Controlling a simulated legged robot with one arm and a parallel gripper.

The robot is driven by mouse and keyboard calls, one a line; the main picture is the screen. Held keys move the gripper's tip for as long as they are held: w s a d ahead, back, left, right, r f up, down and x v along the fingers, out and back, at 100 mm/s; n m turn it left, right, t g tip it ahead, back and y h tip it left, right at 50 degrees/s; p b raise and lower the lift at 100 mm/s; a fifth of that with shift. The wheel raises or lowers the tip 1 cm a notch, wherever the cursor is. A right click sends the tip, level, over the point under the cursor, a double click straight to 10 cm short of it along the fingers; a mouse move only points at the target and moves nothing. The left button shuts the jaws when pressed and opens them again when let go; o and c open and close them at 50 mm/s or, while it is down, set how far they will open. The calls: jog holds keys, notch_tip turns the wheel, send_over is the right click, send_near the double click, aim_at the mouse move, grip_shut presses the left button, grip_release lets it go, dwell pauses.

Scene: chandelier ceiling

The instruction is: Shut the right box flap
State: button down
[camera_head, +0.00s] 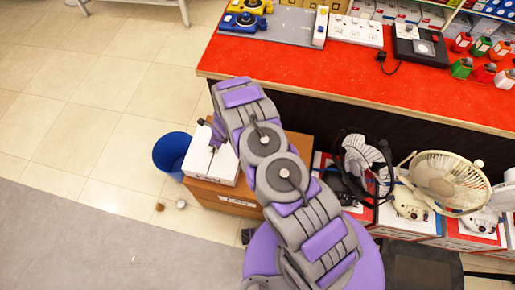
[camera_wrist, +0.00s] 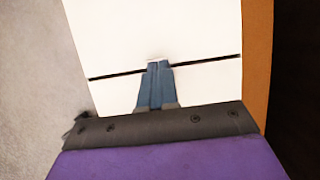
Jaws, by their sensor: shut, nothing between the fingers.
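The white box (camera_head: 203,164) sits on a brown carton beside the counter, partly hidden by my arm. In the wrist view its white top (camera_wrist: 200,28) fills the middle, with a narrow dark gap running across it between two white panels. Both panels look nearly flat; I cannot tell which is the right flap or whether it lies fully down. My gripper (camera_wrist: 158,63) is shut and empty. Its blue fingers cross over the dark gap, with the tips over the farther panel. I cannot tell whether they touch it.
The brown carton (camera_head: 225,197) is under the white box, and a blue bin (camera_head: 172,153) stands to its left. The red counter (camera_head: 290,70) rises behind. Fans (camera_head: 447,180) on boxes stand at the right. The tiled floor at left is open.

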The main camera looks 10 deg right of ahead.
jog(key=shift+w+a+f, duration=0.1)
jog(key=shift+a+f, duration=0.35)
jog(key=shift+a, duration=0.2)
jog(key=shift+d+r, duration=0.15)
jog(key=shift+d, duration=0.25)
jog(key=shift+a+r, duration=0.3)
jog(key=shift+r, duration=0.35)
jog(key=p+v, duration=0.2)
jog(key=v, duration=1.5)
jog(key=shift+r+p, duration=0.2)
jog(key=shift+p, duration=0.1)
jog(key=shift+a, duration=0.1)
